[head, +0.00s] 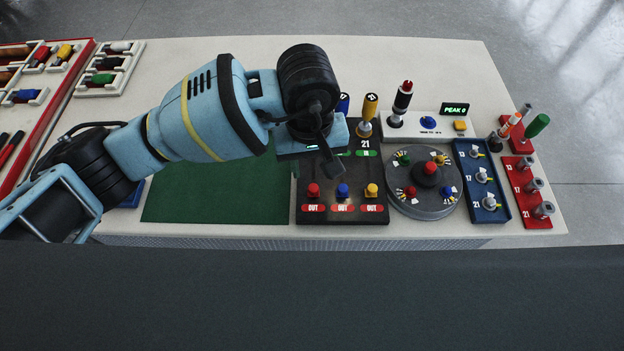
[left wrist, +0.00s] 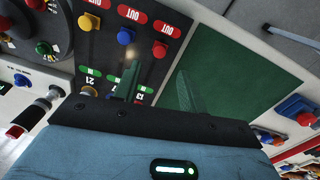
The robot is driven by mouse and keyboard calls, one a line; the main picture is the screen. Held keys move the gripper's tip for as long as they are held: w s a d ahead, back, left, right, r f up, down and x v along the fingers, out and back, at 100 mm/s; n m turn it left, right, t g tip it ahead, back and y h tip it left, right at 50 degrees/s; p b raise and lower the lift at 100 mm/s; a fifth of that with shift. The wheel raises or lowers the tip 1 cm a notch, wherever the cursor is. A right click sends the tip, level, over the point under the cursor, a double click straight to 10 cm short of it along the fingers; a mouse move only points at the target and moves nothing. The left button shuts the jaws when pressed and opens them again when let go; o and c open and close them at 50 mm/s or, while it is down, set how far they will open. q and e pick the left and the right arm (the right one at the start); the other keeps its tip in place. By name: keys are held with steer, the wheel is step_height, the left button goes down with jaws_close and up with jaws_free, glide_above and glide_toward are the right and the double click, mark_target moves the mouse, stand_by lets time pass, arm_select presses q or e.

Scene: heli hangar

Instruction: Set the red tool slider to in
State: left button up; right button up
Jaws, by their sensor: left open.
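The tool board (head: 375,215) is a dark panel with three slider knobs along its front. The red slider knob (head: 313,190) is at the left, just above a red OUT label. The blue knob (head: 342,190) and yellow knob (head: 372,190) also stand at OUT labels. In the left wrist view the red knob (left wrist: 159,49) shows ahead of my fingers. My left gripper (head: 326,160) is open and empty, above the board and behind the red knob, apart from it. Its fingers also show in the left wrist view (left wrist: 158,88). My arm hides the rear left of the board, including the red slider's IN end.
A green mat (head: 210,195) lies left of the board. A round dial plate (head: 425,205), a blue rack (head: 490,212) and a red rack (head: 530,220) stand to the right. Upright blue and yellow-handled tools (head: 369,108) and a white tester box (head: 440,130) stand behind.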

mark_target(313, 187)
arm_select(q)
step_height(313, 187, down, 7)
steer(key=shift+d+f, duration=0.1)
steer(key=shift+f, duration=0.05)
steer(key=shift+c, duration=0.3)
jaws_close()
